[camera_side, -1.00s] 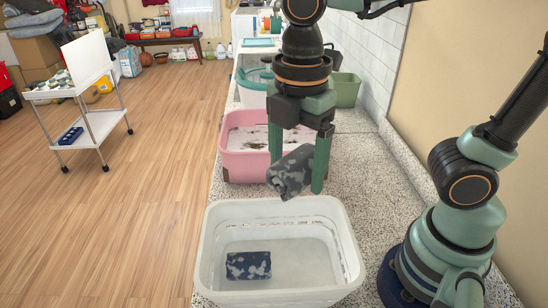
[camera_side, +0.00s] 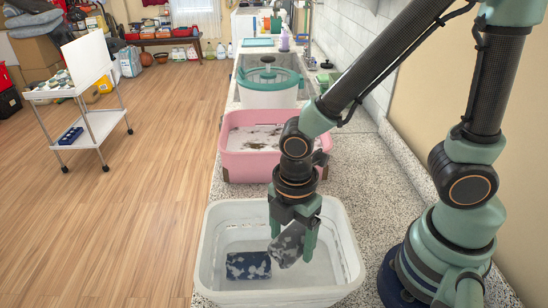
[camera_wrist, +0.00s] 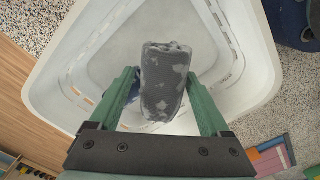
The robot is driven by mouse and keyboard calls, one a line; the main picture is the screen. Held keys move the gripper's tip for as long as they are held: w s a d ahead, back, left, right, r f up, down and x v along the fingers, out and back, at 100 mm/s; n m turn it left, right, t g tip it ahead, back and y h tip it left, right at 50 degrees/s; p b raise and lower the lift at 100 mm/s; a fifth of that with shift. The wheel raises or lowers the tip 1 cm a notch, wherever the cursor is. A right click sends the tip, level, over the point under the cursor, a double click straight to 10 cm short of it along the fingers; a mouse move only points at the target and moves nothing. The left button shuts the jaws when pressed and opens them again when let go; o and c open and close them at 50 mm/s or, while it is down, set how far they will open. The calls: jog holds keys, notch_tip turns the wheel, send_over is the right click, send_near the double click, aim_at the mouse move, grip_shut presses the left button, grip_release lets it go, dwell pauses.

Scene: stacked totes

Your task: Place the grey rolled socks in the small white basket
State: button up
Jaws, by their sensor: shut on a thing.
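The grey rolled socks (camera_side: 287,246), patterned with lighter patches, are held between the fingers of my gripper (camera_side: 292,236). In the wrist view the socks (camera_wrist: 165,82) sit between the two green fingers (camera_wrist: 165,105). My gripper points down inside the white basket (camera_side: 352,262), with the socks above its floor; I cannot tell whether they touch it. The basket's wall (camera_wrist: 72,62) surrounds the socks in the wrist view. A dark blue patterned roll (camera_side: 248,265) lies on the basket floor, just left of the grey socks, and is mostly hidden in the wrist view.
A pink tote (camera_side: 232,160) with dark bits inside stands behind the white basket on the speckled counter (camera_side: 350,170). A clear tub with a green rim (camera_side: 268,90) stands farther back. A white cart (camera_side: 85,90) is on the floor at left.

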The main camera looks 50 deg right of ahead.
aim_at(292, 231)
jog(key=shift+f, duration=0.7)
jog(key=shift+f, duration=0.65)
jog(key=o, duration=1.2)
jog(key=shift+r, duration=0.1)
notch_tip(292, 231, up, 13)
jog(key=w+d+r+m+t, duration=0.2)
jog(key=d+m, duration=0.4)
jog(key=m, duration=0.3)
jog(key=w+d+r+m+t, duration=0.3)
jog(key=d+r+m, duration=0.2)
jog(key=d+m, duration=0.2)
jog(key=shift+w+d+m+t, duration=0.2)
jog(key=shift+w+m+t, duration=0.15)
jog(key=shift+m, duration=0.65)
